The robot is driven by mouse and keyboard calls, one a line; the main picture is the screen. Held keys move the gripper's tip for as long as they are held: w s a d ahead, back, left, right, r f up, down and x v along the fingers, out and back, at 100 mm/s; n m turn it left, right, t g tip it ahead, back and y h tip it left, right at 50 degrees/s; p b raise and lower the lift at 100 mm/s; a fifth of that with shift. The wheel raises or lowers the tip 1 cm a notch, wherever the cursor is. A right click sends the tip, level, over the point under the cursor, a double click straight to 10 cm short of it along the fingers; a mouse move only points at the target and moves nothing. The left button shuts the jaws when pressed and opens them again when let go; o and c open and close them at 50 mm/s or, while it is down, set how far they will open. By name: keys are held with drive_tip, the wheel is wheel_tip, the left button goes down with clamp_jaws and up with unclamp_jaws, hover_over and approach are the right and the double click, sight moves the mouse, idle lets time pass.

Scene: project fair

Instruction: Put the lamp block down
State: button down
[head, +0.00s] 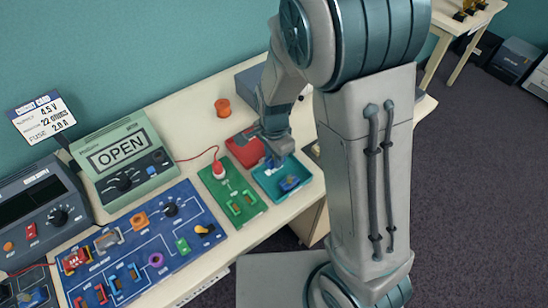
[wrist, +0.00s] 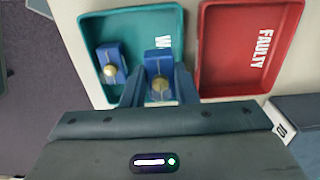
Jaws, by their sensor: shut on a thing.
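My gripper (wrist: 158,90) is shut on a blue lamp block (wrist: 159,66) with a round yellowish bulb on it. It holds this block over the teal tray (wrist: 97,22), whose white lettering starts with "W" and is partly hidden. I cannot tell whether the held block touches the tray floor. A second blue lamp block (wrist: 110,54) lies in the same tray, to the left of the held one and apart from it. In the head view my gripper (head: 276,156) is at the back of the teal tray (head: 311,176), with one blue block (head: 290,183) clearly showing inside.
A red tray (wrist: 208,45) marked "FAULTY" stands to the right of the teal tray in the wrist view and looks empty.

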drive_tip(key=shift+f, duration=0.95)
drive_tip(key=shift+f, duration=0.1)
drive_tip(key=shift+f+b, duration=0.4)
drive_tip(key=shift+f, duration=0.15)
drive_tip(key=c, duration=1.1)
unclamp_jaws()
drive_tip(key=shift+d+r, duration=0.1)
drive_tip(key=shift+c, duration=0.2)
drive_tip(key=shift+w+r, duration=0.1)
drive_tip(key=shift+w, duration=0.05)
